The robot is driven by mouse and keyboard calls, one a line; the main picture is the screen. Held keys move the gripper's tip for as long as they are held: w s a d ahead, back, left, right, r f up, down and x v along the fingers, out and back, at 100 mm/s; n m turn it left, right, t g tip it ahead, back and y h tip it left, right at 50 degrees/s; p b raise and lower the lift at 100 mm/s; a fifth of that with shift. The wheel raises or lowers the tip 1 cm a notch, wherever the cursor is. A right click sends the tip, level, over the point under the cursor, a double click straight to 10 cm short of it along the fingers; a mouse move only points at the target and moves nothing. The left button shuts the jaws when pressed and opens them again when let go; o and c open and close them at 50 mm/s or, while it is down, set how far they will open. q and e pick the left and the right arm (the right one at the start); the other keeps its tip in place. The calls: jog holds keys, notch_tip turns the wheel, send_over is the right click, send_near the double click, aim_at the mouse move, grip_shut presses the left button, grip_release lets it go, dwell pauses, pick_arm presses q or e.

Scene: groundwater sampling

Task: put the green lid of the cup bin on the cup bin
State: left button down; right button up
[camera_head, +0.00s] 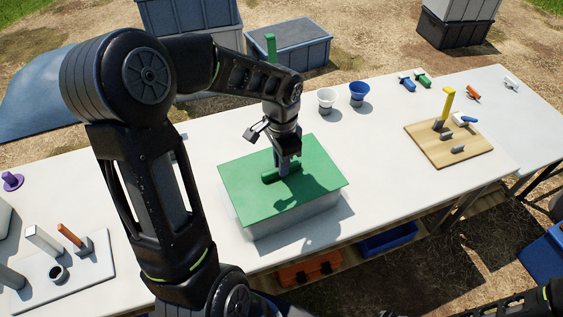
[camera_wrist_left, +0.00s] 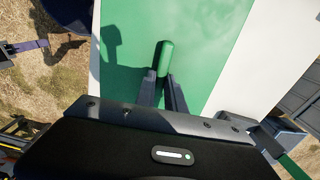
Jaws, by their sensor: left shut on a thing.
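The green lid (camera_head: 315,180) is a flat rectangular plate with a green bar handle (camera_head: 270,176) in its middle. It lies over the pale grey cup bin (camera_head: 290,219) on the white table, roughly lined up with it. I cannot tell whether it rests fully on the rim. My left gripper (camera_head: 284,167) points down and is shut on the handle. In the left wrist view the two fingers (camera_wrist_left: 163,84) close around the handle (camera_wrist_left: 165,55), with the lid (camera_wrist_left: 215,45) spread beneath. The inside of the bin is hidden. My right gripper is not in view.
A white cup (camera_head: 327,99) and a blue cup (camera_head: 358,92) stand behind the bin. A wooden board (camera_head: 425,150) with tools lies to the right. A white tray (camera_head: 90,268) with upright items is at the left. The table between bin and board is clear.

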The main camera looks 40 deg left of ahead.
pick_arm(q)
jog(key=c, duration=1.3)
grip_release()
jog(key=shift+c, duration=0.2)
notch_tip(320, 180, up, 8)
jog(key=shift+f+b, duration=0.1)
jog(key=shift+b, duration=0.2)
